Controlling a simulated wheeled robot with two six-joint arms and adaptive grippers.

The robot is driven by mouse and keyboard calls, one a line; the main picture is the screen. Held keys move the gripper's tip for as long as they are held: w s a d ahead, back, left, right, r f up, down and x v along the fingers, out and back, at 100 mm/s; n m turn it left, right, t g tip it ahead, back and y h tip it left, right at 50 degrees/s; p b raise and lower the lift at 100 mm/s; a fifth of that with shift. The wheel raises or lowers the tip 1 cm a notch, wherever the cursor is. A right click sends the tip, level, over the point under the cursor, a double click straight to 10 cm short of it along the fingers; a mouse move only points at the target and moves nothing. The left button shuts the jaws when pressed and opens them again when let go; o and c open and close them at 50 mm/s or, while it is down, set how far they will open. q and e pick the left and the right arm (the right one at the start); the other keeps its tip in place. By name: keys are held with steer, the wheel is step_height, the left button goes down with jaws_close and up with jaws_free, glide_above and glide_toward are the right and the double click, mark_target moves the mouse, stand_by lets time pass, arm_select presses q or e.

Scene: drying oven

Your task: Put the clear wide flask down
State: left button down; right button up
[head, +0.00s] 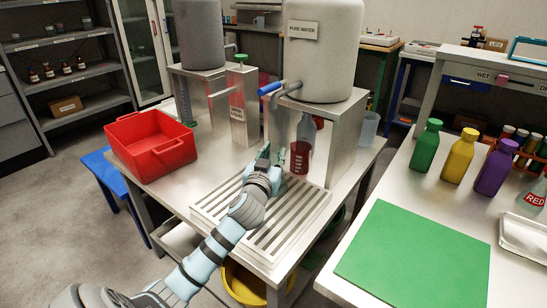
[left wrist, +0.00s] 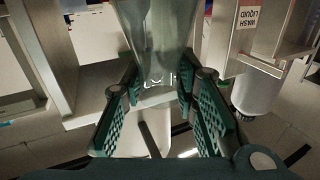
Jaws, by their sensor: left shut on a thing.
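The clear wide flask (left wrist: 155,42) is between the two green fingers of my left gripper (left wrist: 157,112) in the left wrist view. The fingers are shut on it. White marks show on its glass. In the head view my left gripper (head: 273,157) is above the back part of the slatted metal tray (head: 214,204), below the dispenser spout. A clear glass shape (head: 306,127) and a dark red part with white marks (head: 300,158) show just right of the fingers. I cannot tell whether the flask's base touches anything. My right gripper is out of view.
A red crate (head: 165,155) sits on the steel table's left. Metal stands with tanks (head: 323,50) rise at the back. A translucent beaker (head: 369,125) stands at the back right. The right bench has a green mat (head: 415,260) and green, yellow and purple bottles (head: 459,156).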

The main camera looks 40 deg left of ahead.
arm_select(q)
steer(key=c, duration=1.4)
jaws_free()
steer(key=shift+c, duration=0.2)
steer(key=shift+o, duration=0.8)
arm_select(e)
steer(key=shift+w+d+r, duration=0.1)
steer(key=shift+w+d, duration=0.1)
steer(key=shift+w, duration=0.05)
arm_select(q)
steer(key=p+v, duration=0.2)
steer(key=v, duration=1)
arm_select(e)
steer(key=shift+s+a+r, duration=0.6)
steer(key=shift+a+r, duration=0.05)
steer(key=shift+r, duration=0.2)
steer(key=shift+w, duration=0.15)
